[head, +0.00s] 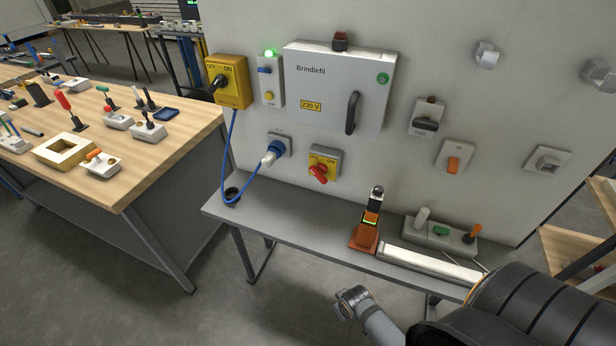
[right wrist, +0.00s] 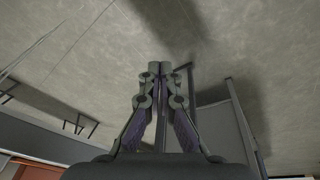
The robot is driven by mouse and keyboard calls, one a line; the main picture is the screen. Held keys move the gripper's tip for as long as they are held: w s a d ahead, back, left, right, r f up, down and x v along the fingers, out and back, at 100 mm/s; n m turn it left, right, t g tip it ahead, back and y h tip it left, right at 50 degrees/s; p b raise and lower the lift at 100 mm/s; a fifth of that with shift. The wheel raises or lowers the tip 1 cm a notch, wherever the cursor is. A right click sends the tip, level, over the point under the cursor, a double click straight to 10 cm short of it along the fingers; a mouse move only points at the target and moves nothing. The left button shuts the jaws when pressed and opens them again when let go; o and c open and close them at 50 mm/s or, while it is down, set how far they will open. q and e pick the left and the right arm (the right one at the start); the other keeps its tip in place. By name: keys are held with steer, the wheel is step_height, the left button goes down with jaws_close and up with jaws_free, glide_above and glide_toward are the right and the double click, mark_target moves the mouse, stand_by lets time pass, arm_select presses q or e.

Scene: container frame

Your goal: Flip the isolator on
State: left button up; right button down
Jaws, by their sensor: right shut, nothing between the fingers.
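A yellow box with a black rotary knob (head: 222,83) is on the upper left of the panel, marked OFF at left and ON at right. A smaller yellow plate with a red rotary knob (head: 319,172) is lower on the panel, also marked OFF and ON. Both knobs look turned at a slant; their exact settings are hard to read. I cannot tell which one is the isolator. My right gripper (right wrist: 160,72) is shut and empty in the right wrist view, over the grey floor, touching neither switch. My left gripper is not in view.
A blue cable (head: 228,150) loops from the yellow box to a blue plug (head: 272,152). A grey cabinet (head: 338,85) and a lit green lamp (head: 268,53) are beside the box. A narrow grey shelf (head: 300,222) below holds an orange-based device (head: 364,238). A wooden bench (head: 150,160) stands left.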

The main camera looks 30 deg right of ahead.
steer(key=w+a+r+t+y, duration=0.2)
steer(key=w+a+r+t, duration=0.3)
steer(key=r, duration=0.7)
steer(key=w+a+r+t+y, duration=0.2)
steer(key=w+a+r+t, duration=0.15)
steer(key=w+r, duration=0.6)
steer(key=w+a+r+t+y, duration=0.3)
steer(key=w+a+r+t, duration=0.1)
steer(key=r, duration=1)
steer(key=w+d+r+m+t+h, duration=0.3)
steer(key=d+r+m+t+h, duration=0.1)
steer(key=d+m+h, duration=0.7)
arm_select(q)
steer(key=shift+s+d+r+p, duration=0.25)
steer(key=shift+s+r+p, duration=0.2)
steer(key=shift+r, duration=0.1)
arm_select(e)
steer(key=s+d+f+m+g+h, duration=0.2)
steer(key=d+f+m+g+h, duration=0.3)
steer(key=d+f+m+g, duration=0.1)
step_height(320, 180, down, 3)
steer(key=shift+s+d+r+m+g, duration=0.15)
steer(key=shift+d+m+g, duration=0.25)
steer(key=shift+d+g, duration=0.1)
